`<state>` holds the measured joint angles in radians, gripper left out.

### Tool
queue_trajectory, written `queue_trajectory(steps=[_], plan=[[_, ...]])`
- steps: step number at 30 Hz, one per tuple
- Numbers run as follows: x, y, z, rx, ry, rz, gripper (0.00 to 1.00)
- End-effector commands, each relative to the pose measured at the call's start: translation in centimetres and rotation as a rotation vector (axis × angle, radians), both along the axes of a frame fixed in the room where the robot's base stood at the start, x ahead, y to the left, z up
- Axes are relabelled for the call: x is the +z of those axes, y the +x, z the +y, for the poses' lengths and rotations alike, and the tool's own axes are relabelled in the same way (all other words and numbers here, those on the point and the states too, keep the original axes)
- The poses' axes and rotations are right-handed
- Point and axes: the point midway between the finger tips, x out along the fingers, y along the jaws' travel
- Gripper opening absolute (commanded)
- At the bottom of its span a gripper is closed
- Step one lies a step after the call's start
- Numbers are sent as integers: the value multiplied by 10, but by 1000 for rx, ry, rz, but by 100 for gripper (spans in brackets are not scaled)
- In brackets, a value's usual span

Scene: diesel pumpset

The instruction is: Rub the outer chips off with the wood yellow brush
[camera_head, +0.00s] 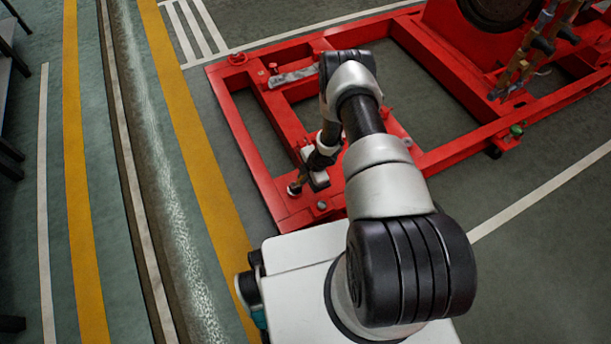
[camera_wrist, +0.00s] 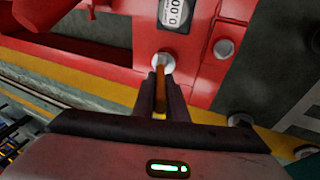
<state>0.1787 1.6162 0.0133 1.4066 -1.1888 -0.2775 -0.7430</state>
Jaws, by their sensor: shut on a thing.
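My gripper (camera_wrist: 161,82) is shut on the wood yellow brush (camera_wrist: 160,98), whose handle shows as a narrow yellow-brown strip between the dark fingers. In the head view my gripper (camera_head: 309,178) is low over the near left corner of the red frame (camera_head: 283,176), with the brush's far end close to the frame. A round grey piece (camera_wrist: 163,61) shows at the brush's far end in the wrist view; I cannot tell whether it is part of the brush or a bolt on the frame, nor whether they touch. The chips cannot be made out.
A grey bolt head (camera_wrist: 223,48) sits right of the brush, and a white dial or label (camera_wrist: 175,14) beyond it. A grey bar (camera_head: 293,76) lies on the frame's far left part. Green floor with a yellow stripe (camera_head: 205,165) is clear to the left.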

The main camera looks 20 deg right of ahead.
Motion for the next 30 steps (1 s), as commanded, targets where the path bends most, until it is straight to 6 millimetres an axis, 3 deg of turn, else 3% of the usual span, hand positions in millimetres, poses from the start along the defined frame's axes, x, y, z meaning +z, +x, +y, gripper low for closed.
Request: queue_trajectory(steps=[15,30], plan=[[2,-5,17,1,1,2,0],[0,-2,6,-1,0,1,0]])
